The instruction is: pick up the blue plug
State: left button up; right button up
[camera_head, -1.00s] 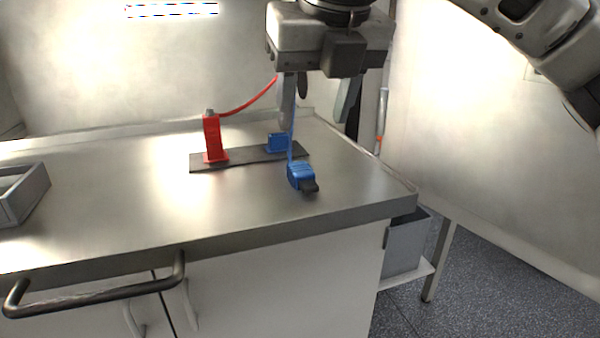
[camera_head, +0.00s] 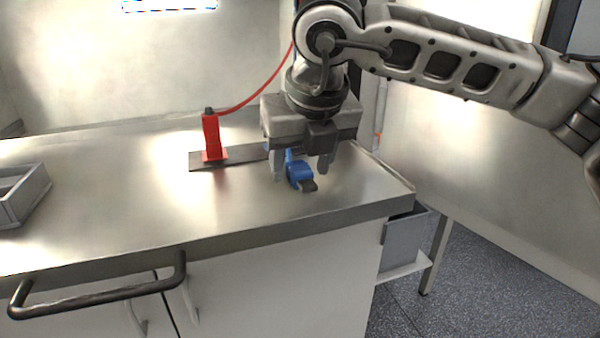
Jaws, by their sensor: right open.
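The blue plug (camera_head: 299,174) lies on the steel worktop, with its dark tip toward the front right. My right gripper (camera_head: 301,172) points down over it, its jaws open. One finger shows to the left of the plug and the other to its right. I cannot tell how deep the fingers reach around it. The blue holder and the blue cable behind the plug are mostly hidden by the gripper. My left gripper is not in view.
A red plug (camera_head: 211,137) stands upright in a red holder on a dark strip (camera_head: 240,155), its red cable rising behind my right arm. A grey tray (camera_head: 24,192) sits at the left. The worktop's front left is clear. A bar handle (camera_head: 100,290) sticks out in front.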

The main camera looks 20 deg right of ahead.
jog(key=c, duration=1)
